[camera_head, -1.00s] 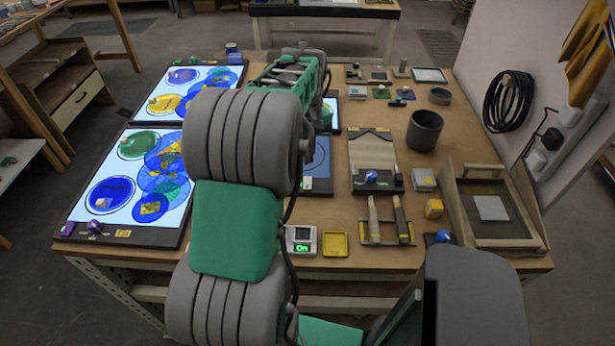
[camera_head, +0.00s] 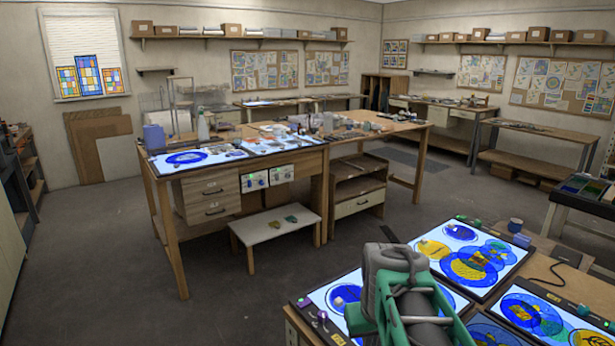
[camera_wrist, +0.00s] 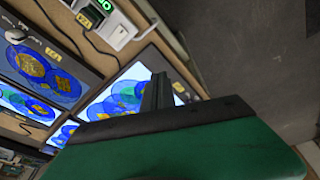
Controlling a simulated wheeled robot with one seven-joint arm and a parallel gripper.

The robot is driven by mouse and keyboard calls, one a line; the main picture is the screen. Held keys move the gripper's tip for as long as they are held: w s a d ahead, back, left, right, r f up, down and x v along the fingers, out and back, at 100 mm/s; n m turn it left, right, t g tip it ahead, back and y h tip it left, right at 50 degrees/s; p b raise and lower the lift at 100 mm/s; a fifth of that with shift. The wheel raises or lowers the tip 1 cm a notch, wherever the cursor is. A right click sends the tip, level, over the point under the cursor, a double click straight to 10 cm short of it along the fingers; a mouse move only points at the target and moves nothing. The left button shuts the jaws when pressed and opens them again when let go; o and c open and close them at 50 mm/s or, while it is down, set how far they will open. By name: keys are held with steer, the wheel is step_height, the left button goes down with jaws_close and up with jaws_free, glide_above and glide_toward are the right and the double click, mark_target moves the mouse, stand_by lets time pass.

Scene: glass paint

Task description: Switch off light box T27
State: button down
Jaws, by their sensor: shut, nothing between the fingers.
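Several lit light boxes carry blue and yellow glass pieces. In the head view one lit box (camera_head: 463,232) lies at the lower right; a nearer lit box (camera_head: 318,297) is partly hidden by my arm. The nearer box has a purple knob (camera_head: 322,316) and a yellow tag (camera_head: 338,339) on its front edge. I cannot read T27 on any tag. In the wrist view my gripper (camera_wrist: 158,92) is shut and empty, above or beside a lit box (camera_wrist: 118,95); contact cannot be told. My fingertips are hidden in the head view.
A white unit with a green display (camera_wrist: 110,22) and cables sits near the top of the wrist view. Another workbench (camera_head: 255,165) with lit panels stands mid-room, with a low white stool (camera_head: 275,225) before it. Open floor (camera_head: 190,315) lies to the left.

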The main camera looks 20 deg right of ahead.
steer(key=s+a+n, duration=0.1)
steer(key=a, duration=0.7)
steer(key=s+a+f+n+t+y, duration=0.1)
steer(key=a+n, duration=0.1)
steer(key=a, duration=0.6)
steer(key=shift+s+a+f+t, duration=0.2)
steer(key=shift+a+f+t, duration=0.05)
steer(key=shift+t, duration=0.05)
